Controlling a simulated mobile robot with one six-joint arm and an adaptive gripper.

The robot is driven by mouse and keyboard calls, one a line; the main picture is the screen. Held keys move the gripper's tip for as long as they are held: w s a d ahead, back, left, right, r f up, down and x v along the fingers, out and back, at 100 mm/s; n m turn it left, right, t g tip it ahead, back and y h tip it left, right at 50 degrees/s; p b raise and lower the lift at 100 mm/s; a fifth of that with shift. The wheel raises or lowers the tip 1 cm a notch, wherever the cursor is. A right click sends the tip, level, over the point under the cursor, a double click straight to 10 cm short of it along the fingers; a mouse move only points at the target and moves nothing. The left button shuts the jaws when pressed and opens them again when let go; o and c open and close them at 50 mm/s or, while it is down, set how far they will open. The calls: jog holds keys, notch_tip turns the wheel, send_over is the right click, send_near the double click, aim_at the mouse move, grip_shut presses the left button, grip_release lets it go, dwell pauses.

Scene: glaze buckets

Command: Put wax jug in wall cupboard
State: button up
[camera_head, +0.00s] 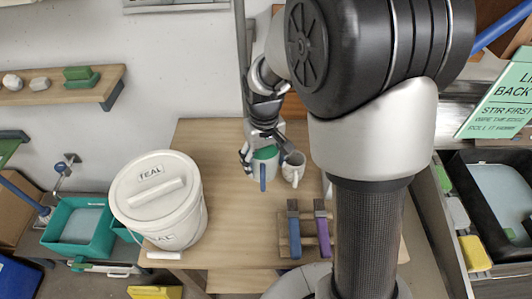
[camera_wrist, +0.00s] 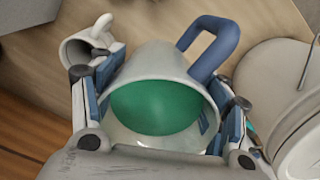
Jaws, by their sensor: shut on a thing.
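The jug that my gripper (camera_head: 264,154) holds is pale, with a blue handle and green contents; I take this jug (camera_head: 263,174) to be the wax jug. In the wrist view my gripper (camera_wrist: 162,95) has its fingers on either side of the jug (camera_wrist: 165,62), pressed against its wall. The jug's handle points away from my palm, toward the table front in the head view. I cannot tell whether its base touches the table (camera_head: 215,140). I cannot make out the wall cupboard for sure; my arm hides part of the back wall.
A large lidded white bucket (camera_head: 190,226) stands on the table's left. A rack of brushes (camera_head: 309,236) lies at the front right. A wooden wall shelf (camera_head: 55,88) is at the left.

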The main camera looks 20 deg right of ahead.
notch_tip(320, 180, down, 12)
jog(key=b, duration=0.3)
jog(key=shift+f, duration=0.15)
jog(key=shift+f, duration=0.1)
jog(key=o, duration=1.5)
jog(key=shift+c, duration=0.2)
